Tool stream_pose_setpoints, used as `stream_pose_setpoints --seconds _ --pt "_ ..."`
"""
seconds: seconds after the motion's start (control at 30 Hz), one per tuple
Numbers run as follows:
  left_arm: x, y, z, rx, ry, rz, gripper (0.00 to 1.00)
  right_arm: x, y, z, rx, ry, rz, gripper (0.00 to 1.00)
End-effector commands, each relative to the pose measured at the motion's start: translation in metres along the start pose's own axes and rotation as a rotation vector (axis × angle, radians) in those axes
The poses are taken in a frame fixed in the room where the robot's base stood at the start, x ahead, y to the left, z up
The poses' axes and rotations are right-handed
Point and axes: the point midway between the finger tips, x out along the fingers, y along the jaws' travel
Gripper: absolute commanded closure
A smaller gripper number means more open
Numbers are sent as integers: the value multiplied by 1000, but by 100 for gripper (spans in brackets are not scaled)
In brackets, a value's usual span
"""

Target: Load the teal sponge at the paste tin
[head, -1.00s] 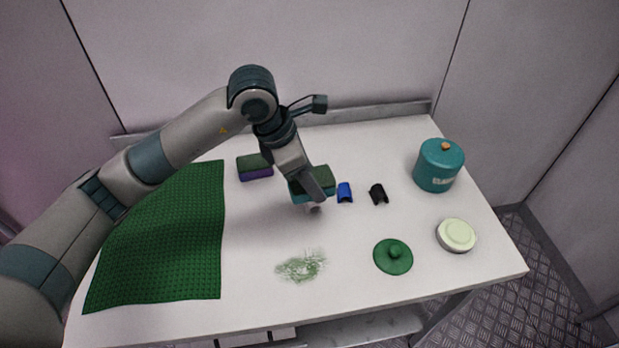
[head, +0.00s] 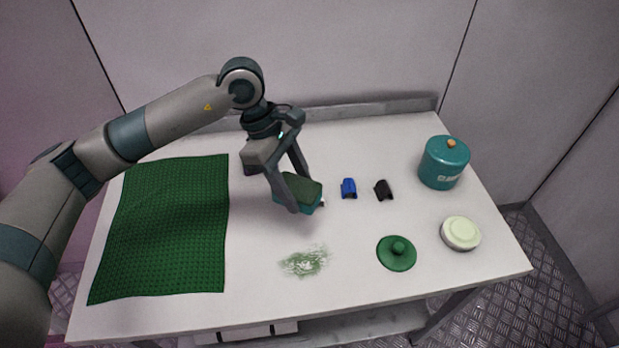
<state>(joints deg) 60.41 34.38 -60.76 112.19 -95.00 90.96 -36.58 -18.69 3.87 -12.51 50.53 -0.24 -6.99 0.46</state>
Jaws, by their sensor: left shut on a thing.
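The teal sponge (head: 308,193), with a dark green top, is between the fingers of my left gripper (head: 298,196). The gripper is shut on it and holds it at or just above the middle of the table; I cannot tell whether it touches the table. The paste tin (head: 461,233) is a round, pale, open tin with light green paste, at the right front of the table. The sponge is well to the left of the tin. My right gripper is not in view.
A green stain (head: 305,262) marks the table (head: 340,290). A green lid (head: 396,254) lies left of the tin. A teal canister (head: 444,162) stands behind it. A blue clip (head: 348,188) and a black clip (head: 383,190) lie mid-table. A green mat (head: 165,230) covers the left.

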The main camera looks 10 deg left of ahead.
Motion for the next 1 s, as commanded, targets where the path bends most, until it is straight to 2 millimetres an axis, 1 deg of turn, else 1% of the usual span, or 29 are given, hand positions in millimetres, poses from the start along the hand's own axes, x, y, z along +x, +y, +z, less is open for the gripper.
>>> stream_pose_setpoints --seconds 0.03,0.3,0.5,0.6,0.7,0.8,1.0 --pt "-2 -4 -6 67 4 -28 72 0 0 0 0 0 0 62" --pt "-12 -36 -35 501 5 -209 72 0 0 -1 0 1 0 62" --pt "-25 -63 -60 826 6 -344 72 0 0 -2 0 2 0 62" --pt "-32 -75 -70 962 7 -398 72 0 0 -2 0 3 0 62" --pt "-38 -85 -78 1067 4 -442 72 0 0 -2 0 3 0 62" --pt "-42 -92 -84 1133 4 -469 72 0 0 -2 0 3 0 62" --pt "-44 -96 -86 1174 1 -485 72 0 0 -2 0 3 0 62"
